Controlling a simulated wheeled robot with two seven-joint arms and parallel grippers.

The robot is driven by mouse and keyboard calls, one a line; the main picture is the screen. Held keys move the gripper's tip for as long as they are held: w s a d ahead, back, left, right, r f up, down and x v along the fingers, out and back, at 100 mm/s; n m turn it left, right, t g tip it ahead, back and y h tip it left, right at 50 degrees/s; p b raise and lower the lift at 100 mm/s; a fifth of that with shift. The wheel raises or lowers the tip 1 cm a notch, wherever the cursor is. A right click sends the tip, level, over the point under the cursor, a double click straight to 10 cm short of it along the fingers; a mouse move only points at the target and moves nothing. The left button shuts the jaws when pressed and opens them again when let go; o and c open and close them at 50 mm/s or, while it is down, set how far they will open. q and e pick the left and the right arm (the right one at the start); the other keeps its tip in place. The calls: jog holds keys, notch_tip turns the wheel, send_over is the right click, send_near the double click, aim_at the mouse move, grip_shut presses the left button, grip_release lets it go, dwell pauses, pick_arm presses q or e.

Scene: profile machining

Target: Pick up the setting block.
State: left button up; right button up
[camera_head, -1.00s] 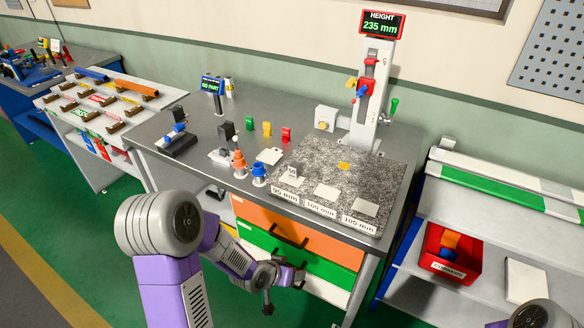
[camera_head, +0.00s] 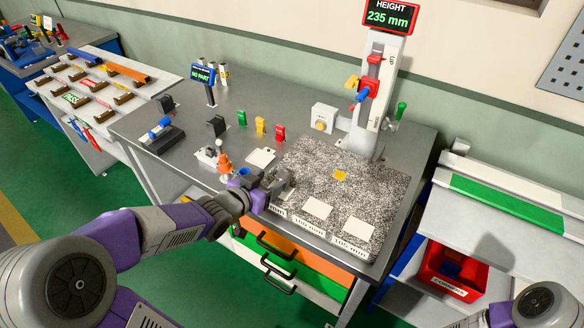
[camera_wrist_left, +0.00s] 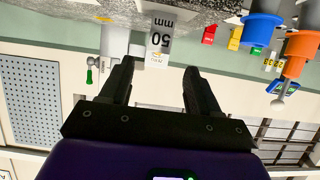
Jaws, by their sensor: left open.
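The setting block is a small grey-white block with a "50 mm" label. In the wrist view the setting block (camera_wrist_left: 161,36) stands at the edge of the speckled granite plate, just beyond my fingertips and centred between them. My left gripper (camera_wrist_left: 160,70) is open and empty, with one finger towards each side of the block. In the head view my left gripper (camera_head: 272,184) is at the front left corner of the granite plate (camera_head: 340,158), and it partly hides the setting block (camera_head: 289,180). My right gripper is out of the picture.
A blue stand and an orange stand (camera_head: 225,165) are close to the left of my gripper. The height gauge (camera_head: 375,100) rises behind the plate and reads 235 mm. Two white pads (camera_head: 318,208) on the plate are clear. Open drawers with handles (camera_head: 275,245) are below.

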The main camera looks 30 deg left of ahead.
aim_at(282, 176)
pick_arm(q)
jog(key=shift+w+f, duration=0.25)
jog(key=shift+w, duration=0.3)
jog(key=shift+w+d+f+b, duration=0.15)
jog(key=shift+w+f+b, duration=0.15)
jog(key=shift+w+b, duration=0.15)
jog(key=b+x, duration=0.1)
jog(key=x, duration=0.3)
jog(key=shift+w+d+f, duration=0.1)
jog(key=shift+w+f, duration=0.15)
jog(key=shift+w, duration=0.05)
jog(key=shift+c, duration=0.4)
jog(key=shift+r, duration=0.1)
grip_shut()
